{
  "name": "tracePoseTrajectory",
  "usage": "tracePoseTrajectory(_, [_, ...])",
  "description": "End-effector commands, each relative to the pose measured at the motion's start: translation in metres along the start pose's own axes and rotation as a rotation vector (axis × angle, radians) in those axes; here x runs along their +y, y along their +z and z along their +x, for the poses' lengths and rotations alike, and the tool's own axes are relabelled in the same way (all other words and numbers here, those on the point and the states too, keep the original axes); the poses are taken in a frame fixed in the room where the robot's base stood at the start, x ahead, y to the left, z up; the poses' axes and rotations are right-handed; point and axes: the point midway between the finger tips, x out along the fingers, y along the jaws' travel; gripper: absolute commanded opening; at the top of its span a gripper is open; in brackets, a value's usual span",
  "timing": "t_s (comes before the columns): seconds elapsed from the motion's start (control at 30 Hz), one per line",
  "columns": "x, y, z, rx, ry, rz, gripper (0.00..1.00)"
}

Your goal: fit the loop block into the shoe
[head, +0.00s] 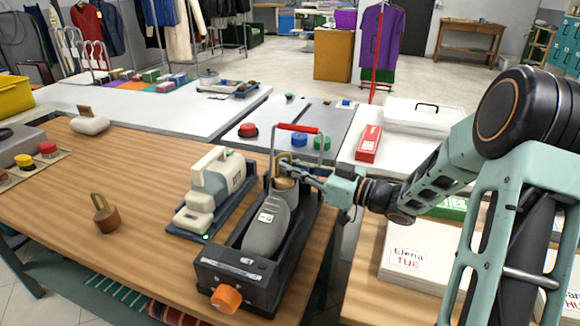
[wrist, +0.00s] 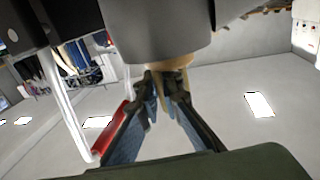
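The shoe (head: 266,232) is a grey, shoe-shaped form lying in a black stand (head: 236,272) with an orange knob. A tan block with a loop (head: 285,184) is at the far, heel end of the shoe, upright; it also shows in the wrist view (wrist: 172,64), against the grey shoe (wrist: 158,32). How deep it sits is hidden. My gripper (head: 288,170) reaches in from the right at the loop. In the wrist view my gripper (wrist: 168,92) has its fingertips closed together on the tan loop.
A brown block with a loop (head: 106,218) stands on the wooden table at left. A white-and-grey device (head: 214,190) stands close left of the stand. A red-handled bar (head: 298,128) rises just behind my gripper. White boxes (head: 418,252) lie at right.

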Motion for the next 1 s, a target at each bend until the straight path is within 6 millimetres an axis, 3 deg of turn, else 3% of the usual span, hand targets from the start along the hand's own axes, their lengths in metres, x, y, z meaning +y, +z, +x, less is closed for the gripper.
tracePoseTrajectory(0.13, [0.0, -0.001, 0.0, 0.0, 0.0, 0.0, 0.23])
tracePoseTrajectory(0.4, [0.0, -0.002, 0.0, 0.001, 0.0, -0.001, 0.23])
tracePoseTrajectory(0.57, [0.0, -0.017, 0.0, 0.001, 0.0, -0.003, 0.23])
tracePoseTrajectory(1.0, [0.001, -0.014, -0.093, 0.0, 0.003, 0.0, 0.23])
